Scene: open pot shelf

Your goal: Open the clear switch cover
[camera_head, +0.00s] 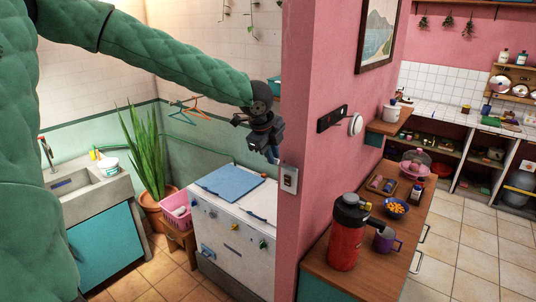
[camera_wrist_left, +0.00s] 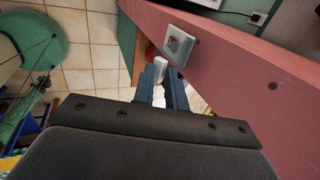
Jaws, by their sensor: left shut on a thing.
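A pale switch plate (camera_head: 289,180) is set on the narrow end face of the pink wall. In the left wrist view the plate (camera_wrist_left: 180,44) shows a small metallic switch in its middle. My left gripper (camera_head: 273,155) is at the wall end, just above and left of the plate. In the left wrist view its dark blue fingers (camera_wrist_left: 161,80) are shut on a small pale piece, which appears to be the clear switch cover (camera_wrist_left: 160,67). The fingers hide part of it, and its hinge cannot be made out. My right gripper is not in view.
Right of the pink wall (camera_head: 345,120), a wooden counter holds a red flask (camera_head: 346,238) and a purple mug (camera_head: 384,240). Tiled floor (camera_head: 465,235) lies clear at the right.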

